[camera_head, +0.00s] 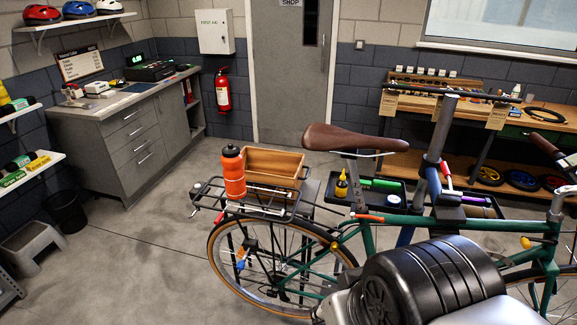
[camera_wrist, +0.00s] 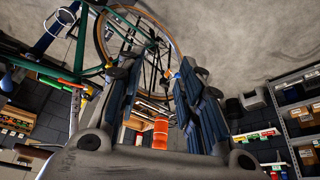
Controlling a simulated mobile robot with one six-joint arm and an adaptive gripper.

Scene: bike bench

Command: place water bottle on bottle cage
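The orange water bottle (camera_head: 232,172) stands upright at the bike's rear rack (camera_head: 262,214), beside an open wooden box. It also shows in the wrist view (camera_wrist: 160,134), beyond my gripper and in line with the gap between the fingers. My gripper (camera_wrist: 160,62) has its two dark fingers spread wide with nothing held between them. It does not touch the bottle. I cannot make out the bottle cage; my arm covers part of the green bike frame (camera_head: 370,238) in the head view.
The wooden box (camera_head: 273,167) sits close to the bottle's right. The saddle (camera_head: 355,139), a repair stand post (camera_head: 440,130) and a tool tray with a yellow bottle (camera_head: 341,185) are further right. The floor (camera_head: 140,260) left of the bike is clear.

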